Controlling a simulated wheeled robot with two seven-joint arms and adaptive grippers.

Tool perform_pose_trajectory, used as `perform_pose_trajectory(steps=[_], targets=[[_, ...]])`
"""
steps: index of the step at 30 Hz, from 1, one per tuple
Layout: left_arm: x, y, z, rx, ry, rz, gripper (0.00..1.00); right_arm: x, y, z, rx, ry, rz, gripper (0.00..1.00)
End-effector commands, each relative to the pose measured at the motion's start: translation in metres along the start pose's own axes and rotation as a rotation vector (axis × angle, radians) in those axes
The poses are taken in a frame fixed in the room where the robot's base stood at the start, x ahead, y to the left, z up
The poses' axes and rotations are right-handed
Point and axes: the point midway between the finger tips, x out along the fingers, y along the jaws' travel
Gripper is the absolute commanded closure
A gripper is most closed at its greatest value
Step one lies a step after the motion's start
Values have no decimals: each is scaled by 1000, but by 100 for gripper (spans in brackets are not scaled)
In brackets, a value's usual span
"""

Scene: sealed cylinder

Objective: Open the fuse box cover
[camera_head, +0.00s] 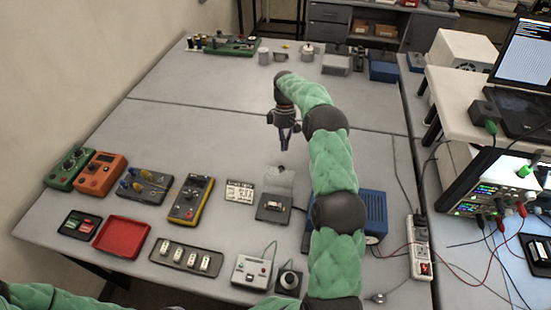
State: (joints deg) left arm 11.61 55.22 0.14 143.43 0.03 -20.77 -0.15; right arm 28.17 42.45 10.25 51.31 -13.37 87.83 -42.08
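The fuse box (272,207) is a small dark grey base with a light fuse-like part in it, on the near half of the table. A translucent cover (280,180) stands raised at its back edge, tilted up off the base. My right gripper (284,149) is above and behind the cover, pointing down, apart from it as far as I can see. Its fingers come together at the tips and hold nothing visible. Only green parts of my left arm show at the bottom left; the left gripper is out of view.
A white label card (240,192) and a yellow multimeter (190,200) lie left of the fuse box. A blue box (373,213) stands right, partly behind my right arm. A red tray (122,236) and a switch strip (186,257) lie nearer. The table's middle is mostly clear.

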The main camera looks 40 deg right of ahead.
Motion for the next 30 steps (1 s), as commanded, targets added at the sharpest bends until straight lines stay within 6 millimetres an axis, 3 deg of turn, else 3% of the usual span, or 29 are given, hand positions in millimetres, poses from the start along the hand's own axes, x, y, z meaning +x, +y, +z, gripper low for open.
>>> perform_pose_trajectory(steps=[9, 18, 24, 30], targets=[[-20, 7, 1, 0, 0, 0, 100, -16, -10, -1, 556, 136, 191, 100], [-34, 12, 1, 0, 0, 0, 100, -28, -28, -5, 1001, 367, 248, 100], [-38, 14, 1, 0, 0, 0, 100, -31, -37, -8, 1144, 459, 233, 100], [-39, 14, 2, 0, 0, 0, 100, -22, -34, -11, 1172, 473, 227, 100]])
